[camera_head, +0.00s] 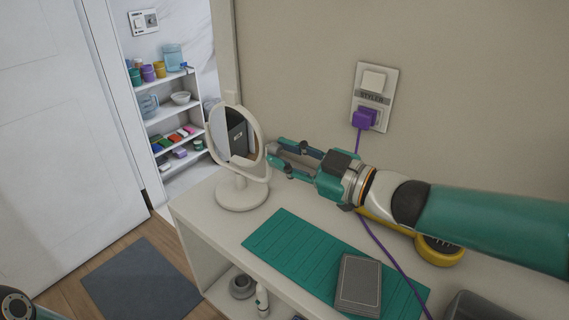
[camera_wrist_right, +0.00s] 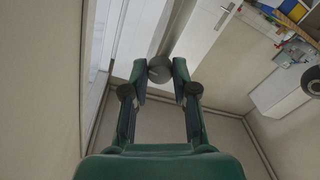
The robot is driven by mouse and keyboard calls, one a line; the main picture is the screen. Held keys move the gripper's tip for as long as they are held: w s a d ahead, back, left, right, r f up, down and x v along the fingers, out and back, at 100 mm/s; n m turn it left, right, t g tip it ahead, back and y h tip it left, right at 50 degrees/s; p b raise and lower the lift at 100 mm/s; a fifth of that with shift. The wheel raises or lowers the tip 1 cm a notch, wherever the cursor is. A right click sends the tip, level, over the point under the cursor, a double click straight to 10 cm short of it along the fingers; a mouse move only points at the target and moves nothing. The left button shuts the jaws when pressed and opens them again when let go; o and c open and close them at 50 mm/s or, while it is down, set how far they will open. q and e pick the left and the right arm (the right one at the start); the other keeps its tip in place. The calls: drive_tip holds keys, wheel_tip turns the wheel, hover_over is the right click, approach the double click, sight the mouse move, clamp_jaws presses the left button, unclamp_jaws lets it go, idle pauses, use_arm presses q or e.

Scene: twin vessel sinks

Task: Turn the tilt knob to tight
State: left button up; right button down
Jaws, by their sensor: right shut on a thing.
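A white round mirror (camera_head: 233,140) stands upright on its round base (camera_head: 241,192) at the left end of the white counter. My right gripper (camera_head: 269,154) reaches in from the right, its fingertips at the right side of the mirror frame. In the right wrist view, a small grey round knob (camera_wrist_right: 160,70) sits between the fingertips of this gripper (camera_wrist_right: 161,78). The gripper is shut on the knob. In the head view the fingers hide the knob, and no tight mark can be read.
A teal mat (camera_head: 285,243) with a grey box (camera_head: 358,285) lies in front of the mirror. A purple plug (camera_head: 364,118) sits in the wall outlet, its cord running down past my right arm. A yellow object (camera_head: 440,252) lies under that arm.

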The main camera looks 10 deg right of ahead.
drive_tip(key=shift+n+b, duration=0.5)
drive_tip(key=shift+n, duration=0.5)
drive_tip(key=c, duration=0.9)
unclamp_jaws()
drive_tip(key=v, duration=1.2)
drive_tip(key=shift+f, duration=0.1)
